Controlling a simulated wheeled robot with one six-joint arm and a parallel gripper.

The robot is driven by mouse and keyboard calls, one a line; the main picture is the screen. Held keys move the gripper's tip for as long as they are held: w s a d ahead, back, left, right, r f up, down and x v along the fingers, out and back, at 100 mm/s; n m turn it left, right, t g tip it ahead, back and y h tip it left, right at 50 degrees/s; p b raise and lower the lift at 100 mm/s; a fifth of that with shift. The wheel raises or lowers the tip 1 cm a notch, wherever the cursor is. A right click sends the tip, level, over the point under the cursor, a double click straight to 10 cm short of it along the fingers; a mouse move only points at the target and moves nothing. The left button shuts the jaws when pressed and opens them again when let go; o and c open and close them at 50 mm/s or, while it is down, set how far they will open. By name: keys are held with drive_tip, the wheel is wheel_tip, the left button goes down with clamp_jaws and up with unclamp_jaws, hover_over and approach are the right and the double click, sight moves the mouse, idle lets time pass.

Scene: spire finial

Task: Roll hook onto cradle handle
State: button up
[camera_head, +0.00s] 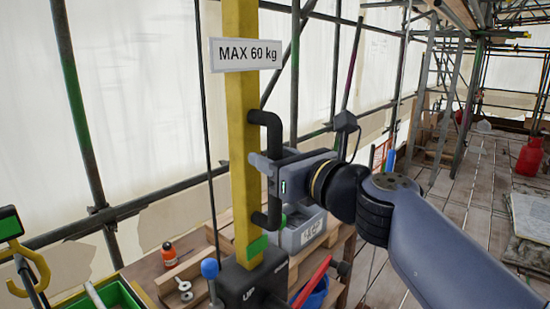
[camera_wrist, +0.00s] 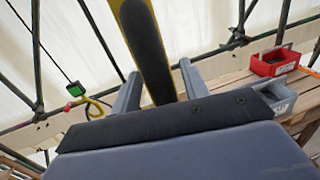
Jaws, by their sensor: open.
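A black handle (camera_head: 276,138) stands out from a yellow upright post (camera_head: 240,110). My gripper (camera_head: 262,168) is open at the handle's middle. In the wrist view the handle (camera_wrist: 146,50) runs between the two spread fingers of my gripper (camera_wrist: 160,72); I cannot tell whether either finger touches it. A yellow hook-shaped piece (camera_head: 38,262) hangs below a small device with a green display (camera_head: 9,224) at the left edge. It also shows in the wrist view (camera_wrist: 96,106), apart from my gripper. No part named as a cradle can be made out for certain.
A sign reading MAX 60 kg (camera_head: 245,54) is on the post. A black block marked UP (camera_head: 252,288) is at its foot. The plank walkway (camera_head: 480,190) lies right.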

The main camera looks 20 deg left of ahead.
drive_tip(key=shift+d, duration=0.15)
drive_tip(key=b+v, duration=0.1)
drive_tip(key=v, duration=0.9)
drive_tip(key=shift+s+d+b, duration=0.25)
drive_tip(key=shift+s+b, duration=0.05)
drive_tip(key=shift+b, duration=0.05)
drive_tip(key=p+x, duration=0.1)
drive_tip(key=x, duration=1)
drive_tip(key=shift+p, duration=0.35)
drive_tip(key=shift+w, duration=0.2)
drive_tip(key=shift+d, duration=0.1)
drive_tip(key=shift+f, duration=0.1)
